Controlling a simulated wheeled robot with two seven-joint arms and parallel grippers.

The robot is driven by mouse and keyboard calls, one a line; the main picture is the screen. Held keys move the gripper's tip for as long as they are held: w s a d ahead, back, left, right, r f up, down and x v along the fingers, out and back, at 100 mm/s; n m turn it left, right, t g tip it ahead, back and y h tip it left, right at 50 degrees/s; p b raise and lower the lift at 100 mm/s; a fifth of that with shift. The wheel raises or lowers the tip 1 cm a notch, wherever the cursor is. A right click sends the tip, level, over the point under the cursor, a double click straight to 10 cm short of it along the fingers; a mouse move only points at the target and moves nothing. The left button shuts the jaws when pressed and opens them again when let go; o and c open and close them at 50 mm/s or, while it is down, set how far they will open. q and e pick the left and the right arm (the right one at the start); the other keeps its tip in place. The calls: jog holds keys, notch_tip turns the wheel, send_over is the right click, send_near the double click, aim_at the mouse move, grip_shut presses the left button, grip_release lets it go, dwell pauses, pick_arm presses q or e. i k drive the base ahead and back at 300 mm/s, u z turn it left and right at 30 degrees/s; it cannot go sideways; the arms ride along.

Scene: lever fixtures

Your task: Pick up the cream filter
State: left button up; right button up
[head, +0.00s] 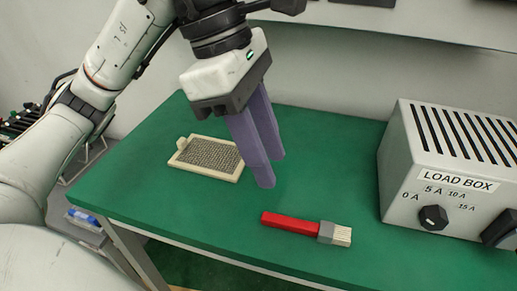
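The cream filter (207,157) is a flat rectangular frame with a grey mesh middle and a small tab at its upper left corner. It lies flat on the green table, left of centre in the head view. My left gripper (268,172) points down with two purple fingers, to the right of the filter and apart from it. The fingers stand apart with nothing visible between them. My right gripper is not in view.
A brush with a red handle (290,222) lies on the green table (330,140) near its front edge. A grey load box (450,170) with knobs stands at the right. The table behind the gripper is clear.

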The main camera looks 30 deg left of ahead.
aim_at(221, 159)
jog(key=u, duration=1.3)
